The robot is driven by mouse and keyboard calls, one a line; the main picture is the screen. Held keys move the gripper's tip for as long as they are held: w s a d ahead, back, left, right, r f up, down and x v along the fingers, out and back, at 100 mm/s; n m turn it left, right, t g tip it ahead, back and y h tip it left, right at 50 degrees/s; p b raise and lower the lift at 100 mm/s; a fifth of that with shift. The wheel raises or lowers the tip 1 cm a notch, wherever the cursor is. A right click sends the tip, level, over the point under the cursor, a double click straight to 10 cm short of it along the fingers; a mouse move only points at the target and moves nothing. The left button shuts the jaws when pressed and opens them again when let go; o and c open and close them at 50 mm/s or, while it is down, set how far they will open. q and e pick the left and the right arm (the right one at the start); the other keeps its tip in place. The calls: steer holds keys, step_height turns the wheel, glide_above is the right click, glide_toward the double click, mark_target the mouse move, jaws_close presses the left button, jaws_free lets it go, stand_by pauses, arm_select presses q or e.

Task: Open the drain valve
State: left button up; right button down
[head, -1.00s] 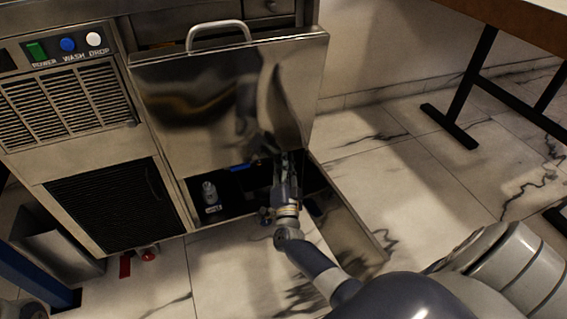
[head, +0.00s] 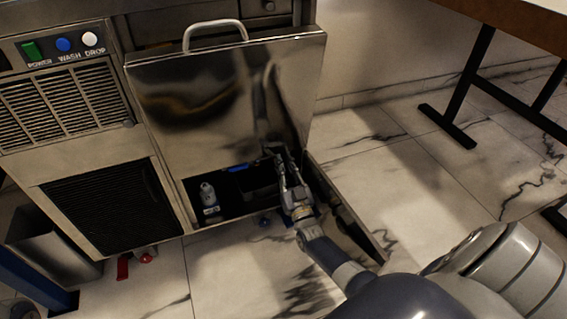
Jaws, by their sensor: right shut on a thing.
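I cannot tell for certain which part is the drain valve. A red lever (head: 122,268) and a red knob (head: 147,256) sit low under the machine's left part. A blue knob (head: 265,221) shows at the cabinet's lower front edge, left of my right wrist. A blue piece (head: 237,168) shows at the back of the open lower compartment. My right gripper (head: 279,158) reaches into that compartment under the steel panel. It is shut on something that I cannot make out. My left gripper is not in view.
The steel panel (head: 215,95) with a bar handle hangs above the compartment. A bottle (head: 208,195) stands inside at the left. An open door (head: 348,212) stands close to my right arm. A table leg (head: 470,85) is at right; floor between is clear.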

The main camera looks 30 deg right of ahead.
steer(key=shift+f+n+y, duration=0.15)
steer(key=shift+n+y, duration=0.25)
steer(key=shift+n, duration=0.1)
steer(key=c, duration=1.9)
jaws_free()
steer(key=shift+s, duration=0.15)
steer(key=v, duration=1.2)
steer(key=shift+f, duration=0.1)
